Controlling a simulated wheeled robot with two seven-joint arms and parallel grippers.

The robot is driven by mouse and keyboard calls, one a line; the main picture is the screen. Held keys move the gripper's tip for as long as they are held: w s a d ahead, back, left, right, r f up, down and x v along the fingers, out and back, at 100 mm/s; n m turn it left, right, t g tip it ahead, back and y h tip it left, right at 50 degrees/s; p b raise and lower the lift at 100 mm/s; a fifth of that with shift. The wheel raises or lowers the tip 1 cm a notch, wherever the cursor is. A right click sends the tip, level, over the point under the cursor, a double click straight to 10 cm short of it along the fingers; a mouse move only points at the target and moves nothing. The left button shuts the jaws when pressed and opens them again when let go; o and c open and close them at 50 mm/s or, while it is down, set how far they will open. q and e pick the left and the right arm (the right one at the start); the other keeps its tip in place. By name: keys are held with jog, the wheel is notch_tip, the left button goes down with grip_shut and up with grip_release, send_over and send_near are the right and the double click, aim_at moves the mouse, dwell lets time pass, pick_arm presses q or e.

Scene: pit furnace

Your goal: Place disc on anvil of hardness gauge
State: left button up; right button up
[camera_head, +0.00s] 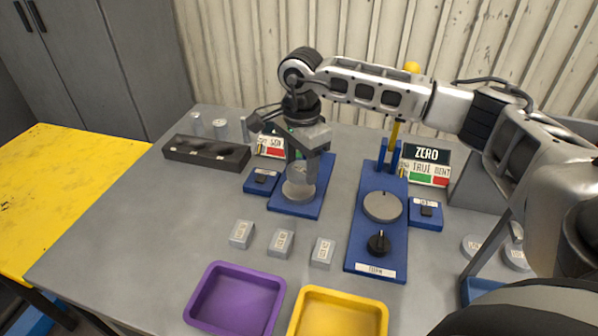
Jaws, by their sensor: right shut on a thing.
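My right gripper (302,167) reaches in from the right, points down over the left blue gauge stand and is shut on a pale grey disc (299,171). The fingers partly hide the disc. The left blue stand (284,205) has a round grey anvil (296,193) directly below the gripper. Whether the held disc touches the anvil cannot be told. A sign (271,143) behind this stand is partly covered by the gripper; only part of its lettering shows. My left gripper is not in view.
Several grey labelled blocks (282,242) stand before a purple tray (199,290) and a yellow tray (379,317). A black rack (206,154) is back left.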

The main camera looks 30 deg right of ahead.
aim_at(299, 168)
jog(key=shift+w+f, duration=0.2)
jog(key=shift+w, duration=0.05)
notch_tip(299, 168, down, 3)
jog(key=shift+w+f+p, duration=0.1)
jog(key=shift+w+p, duration=0.05)
jog(key=shift+p, duration=0.4)
jog(key=shift+f, duration=0.1)
jog(key=shift+f, duration=0.25)
jog(key=o, duration=1.2)
jog(key=shift+r, duration=0.1)
